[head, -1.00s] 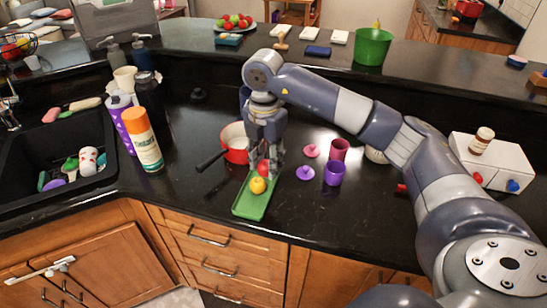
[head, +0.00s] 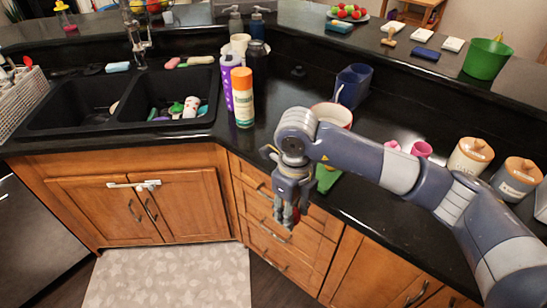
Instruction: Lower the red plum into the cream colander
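My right gripper (head: 289,218) hangs in front of the counter edge, pointing down over the drawers. Red shows between its fingers, fitting the red plum (head: 292,214); the fingers hide most of it. I cannot make out a cream colander for certain. A small pale edge (head: 114,107) shows in the left sink basin, too little to identify. The green tray (head: 327,179) on the counter is partly hidden behind my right arm. My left gripper is not in view.
The black double sink (head: 60,122) is at left; its right basin holds several items. A spray can with an orange cap (head: 243,100) and a purple bottle (head: 228,85) stand right of it. A red-rimmed pot (head: 333,113) is behind my arm.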

